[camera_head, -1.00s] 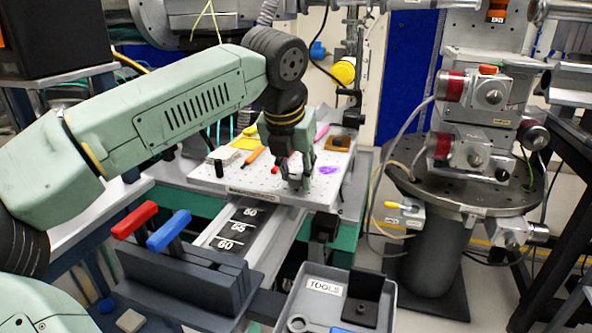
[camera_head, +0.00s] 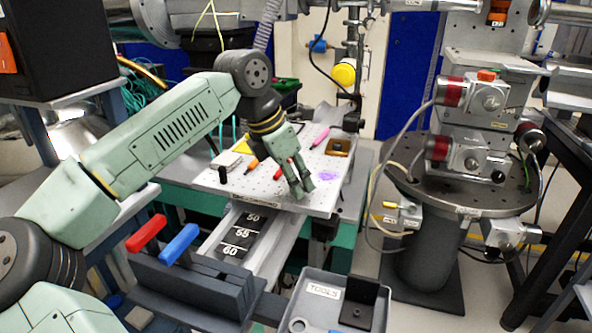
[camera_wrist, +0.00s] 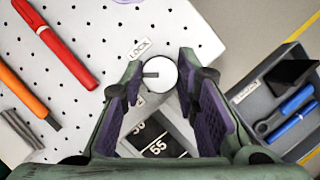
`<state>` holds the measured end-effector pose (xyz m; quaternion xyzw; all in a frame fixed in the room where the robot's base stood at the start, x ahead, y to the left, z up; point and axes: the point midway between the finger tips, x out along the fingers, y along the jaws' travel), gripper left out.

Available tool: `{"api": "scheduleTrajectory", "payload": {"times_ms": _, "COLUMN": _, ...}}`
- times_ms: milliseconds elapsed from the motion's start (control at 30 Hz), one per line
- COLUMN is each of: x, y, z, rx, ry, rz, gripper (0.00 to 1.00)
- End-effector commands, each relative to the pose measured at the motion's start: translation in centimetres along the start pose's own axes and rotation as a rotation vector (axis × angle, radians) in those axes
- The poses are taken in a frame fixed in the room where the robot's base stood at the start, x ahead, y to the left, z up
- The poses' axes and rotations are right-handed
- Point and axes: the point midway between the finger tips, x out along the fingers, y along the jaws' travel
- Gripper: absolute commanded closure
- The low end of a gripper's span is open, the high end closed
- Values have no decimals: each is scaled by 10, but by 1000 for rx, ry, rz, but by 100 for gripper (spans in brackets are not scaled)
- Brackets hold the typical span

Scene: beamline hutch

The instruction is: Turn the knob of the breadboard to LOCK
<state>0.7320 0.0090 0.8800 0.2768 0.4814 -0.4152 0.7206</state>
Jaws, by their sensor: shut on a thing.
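The white perforated breadboard (camera_head: 240,190) sits on a rail carriage; its surface also fills the upper left of the wrist view (camera_wrist: 110,25). The round white knob (camera_wrist: 166,70) is at its edge in the wrist view, with a dark mark on its left side pointing left. The LOCK label (camera_wrist: 138,48) is up and left of the knob. A second label below left is partly covered and unreadable. My gripper (camera_wrist: 160,85) has one finger on each side of the knob and is shut on it. In the head view my gripper (camera_head: 302,190) is at the board's front edge and hides the knob.
A red pen (camera_wrist: 60,45) and an orange one (camera_wrist: 28,95) lie on the board, left of the gripper. A grey TOOLS tray (camera_head: 322,290) stands in front. A scale (camera_head: 240,236) runs below the board. Red (camera_head: 146,233) and blue (camera_head: 180,244) handles stand at front left.

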Motion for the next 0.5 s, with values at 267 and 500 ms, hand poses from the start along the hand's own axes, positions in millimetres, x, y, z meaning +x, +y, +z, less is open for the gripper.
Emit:
{"api": "scheduleTrajectory", "payload": {"times_ms": 267, "x": -3, "y": 1, "z": 2, "rx": 242, "ry": -1, "rz": -103, "gripper": 100}}
{"api": "scheduleTrajectory", "payload": {"times_ms": 500, "x": -2, "y": 3, "z": 3, "rx": 446, "ry": -1, "rz": -188, "gripper": 100}}
